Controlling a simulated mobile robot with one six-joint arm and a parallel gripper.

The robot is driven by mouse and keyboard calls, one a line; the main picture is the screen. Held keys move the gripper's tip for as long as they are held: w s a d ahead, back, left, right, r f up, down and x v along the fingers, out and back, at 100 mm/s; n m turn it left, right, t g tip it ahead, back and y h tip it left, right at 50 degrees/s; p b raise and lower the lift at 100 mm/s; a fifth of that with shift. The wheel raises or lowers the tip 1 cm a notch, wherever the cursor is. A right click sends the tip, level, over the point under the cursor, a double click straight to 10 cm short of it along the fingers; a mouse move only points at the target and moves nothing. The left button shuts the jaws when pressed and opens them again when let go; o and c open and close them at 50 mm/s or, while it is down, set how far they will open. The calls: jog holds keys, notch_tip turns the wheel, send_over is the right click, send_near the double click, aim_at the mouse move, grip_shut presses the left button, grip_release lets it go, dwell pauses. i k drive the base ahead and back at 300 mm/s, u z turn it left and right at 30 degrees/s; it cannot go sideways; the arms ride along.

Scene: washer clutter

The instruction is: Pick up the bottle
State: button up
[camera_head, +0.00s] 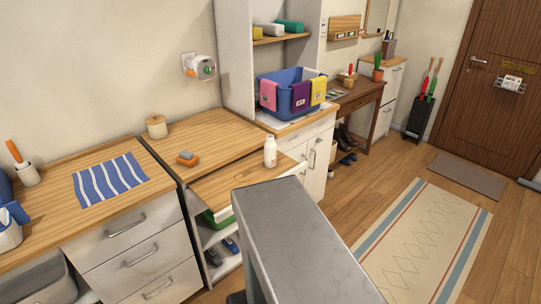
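A white bottle (270,152) with a pinkish label stands upright near the right end of the pulled-out wooden board (222,189), close to the counter's edge. A large grey part of my own body fills the lower middle of the view, in front of and just below the board. My gripper does not show in this view, so its distance to the bottle cannot be seen.
An orange-and-grey item (187,159) lies on the wooden counter left of the bottle. A blue basket (283,92) with coloured cloths stands behind it. A striped blue cloth (110,187) lies on the left counter. The floor at right holds a patterned rug (425,245).

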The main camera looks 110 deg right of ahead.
aim_at(269, 147)
jog(key=u, duration=0.3)
jog(key=k, duration=2.05)
jog(key=z, duration=0.95)
jog(key=k, duration=0.95)
jog(key=u, duration=0.25)
jog(key=i, duration=0.5)
jog(key=z, duration=0.1)
